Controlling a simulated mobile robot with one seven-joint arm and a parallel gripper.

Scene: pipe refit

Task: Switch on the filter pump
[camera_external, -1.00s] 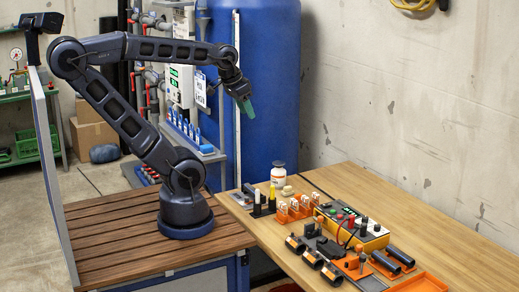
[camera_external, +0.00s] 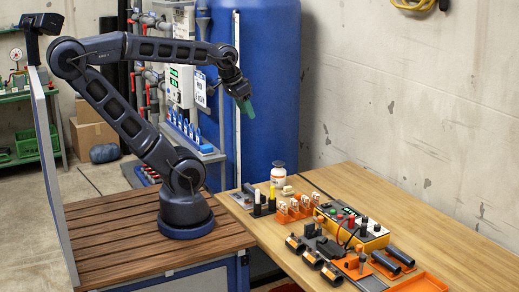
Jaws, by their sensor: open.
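My gripper (camera_external: 246,106) has green fingertips and hangs at the end of my raised arm, in front of the tall blue tank (camera_external: 268,70) and above the table's far left end. It is open, with nothing visible in it; its fingers are small in this view. A grey control box (camera_external: 181,85) with green displays stands behind my arm, beside pipes with red handles. A yellow and black unit (camera_external: 352,226) with a lit display and coloured knobs sits on the wooden table. I cannot tell which part is the filter pump or its switch.
On the table (camera_external: 440,215) stand a white jar (camera_external: 278,173), orange racks with pale pieces (camera_external: 305,201), dark cylinders in orange holders (camera_external: 314,259), two black tubes (camera_external: 393,260) and an orange tray (camera_external: 420,283). The table's right part is clear. A sign (camera_external: 200,90) hangs beside the tank.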

